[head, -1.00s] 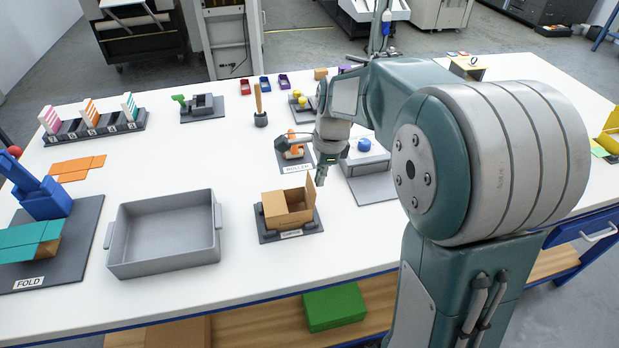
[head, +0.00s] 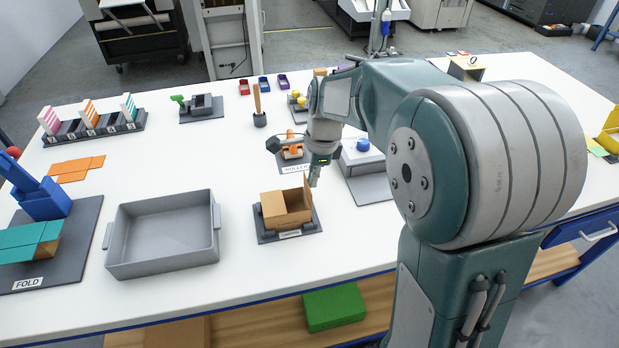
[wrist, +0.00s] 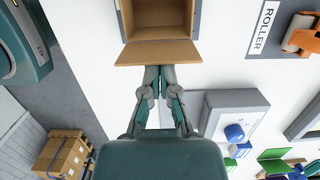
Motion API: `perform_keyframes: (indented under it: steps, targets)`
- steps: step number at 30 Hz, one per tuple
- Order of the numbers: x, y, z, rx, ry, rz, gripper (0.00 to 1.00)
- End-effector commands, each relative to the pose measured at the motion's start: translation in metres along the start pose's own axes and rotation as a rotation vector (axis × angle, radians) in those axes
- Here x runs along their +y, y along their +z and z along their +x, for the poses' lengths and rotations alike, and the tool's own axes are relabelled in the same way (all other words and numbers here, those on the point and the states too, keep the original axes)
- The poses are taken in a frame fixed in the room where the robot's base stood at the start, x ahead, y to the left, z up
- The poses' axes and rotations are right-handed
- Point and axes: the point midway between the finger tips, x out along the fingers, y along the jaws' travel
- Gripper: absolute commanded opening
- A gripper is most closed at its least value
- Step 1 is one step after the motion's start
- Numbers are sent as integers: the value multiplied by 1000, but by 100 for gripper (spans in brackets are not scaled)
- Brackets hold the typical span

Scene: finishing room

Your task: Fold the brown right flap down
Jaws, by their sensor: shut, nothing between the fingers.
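The brown cardboard box (head: 284,213) is open at the top and sits in a dark grey fixture (head: 272,235) near the table's front edge. Its brown right flap (head: 308,193) stands up from the right side. My gripper (head: 313,181) is shut and empty at the outer, right side of the flap, near its upper edge. In the wrist view the flap (wrist: 158,52) spans the box's near side, with my shut fingertips (wrist: 160,70) right at its edge. I cannot tell whether they touch it.
A grey tray (head: 164,265) stands left of the box. A grey block with a blue knob (head: 366,170) is to the right, and the roller station (head: 292,152) is behind. The white table (head: 250,280) is clear in front of the box.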

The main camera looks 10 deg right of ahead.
Motion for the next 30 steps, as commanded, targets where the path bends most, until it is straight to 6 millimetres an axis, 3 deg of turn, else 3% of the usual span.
perform_keyframes:
  steps: [30]
  targets:
    - [0, 12, 5, 0, 0, 1, 0]
